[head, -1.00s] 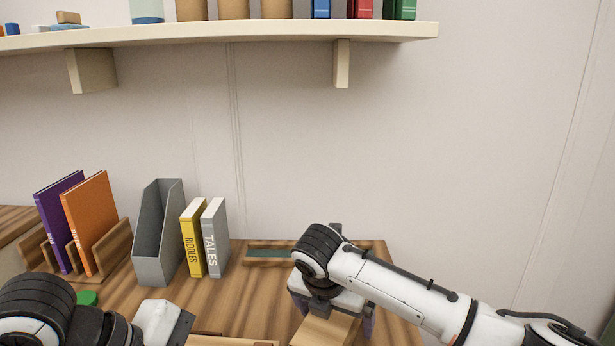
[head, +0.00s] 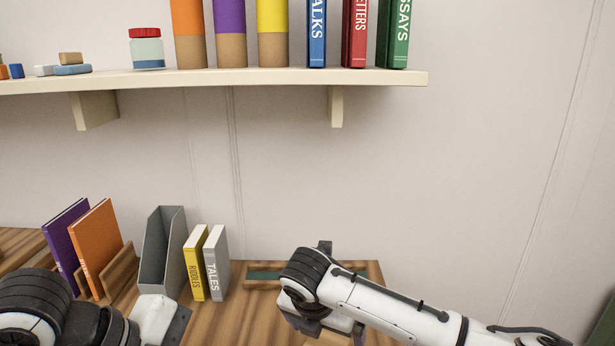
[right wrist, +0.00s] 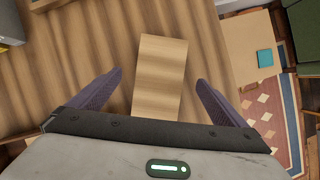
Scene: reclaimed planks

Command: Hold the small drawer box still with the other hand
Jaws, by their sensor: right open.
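The small drawer box is a plain light-wood block (right wrist: 160,72) in the right wrist view, lying between the two purple fingers of my right gripper (right wrist: 159,80). The right gripper is open, with a visible gap between each finger and the box's sides. In the head view only a sliver of the box (head: 328,340) shows at the bottom edge, under the right gripper. My left gripper (head: 165,326) is at the bottom left of the head view. Only its white body and dark edge show; its fingers are hidden below the frame.
On the wooden desk stand a purple book (head: 66,240) and an orange book (head: 97,245) in a wooden rack, a grey file holder (head: 162,250), and yellow (head: 195,265) and grey (head: 215,265) books. A shallow tray (head: 262,285) lies behind my right gripper. A shelf (head: 230,78) hangs above.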

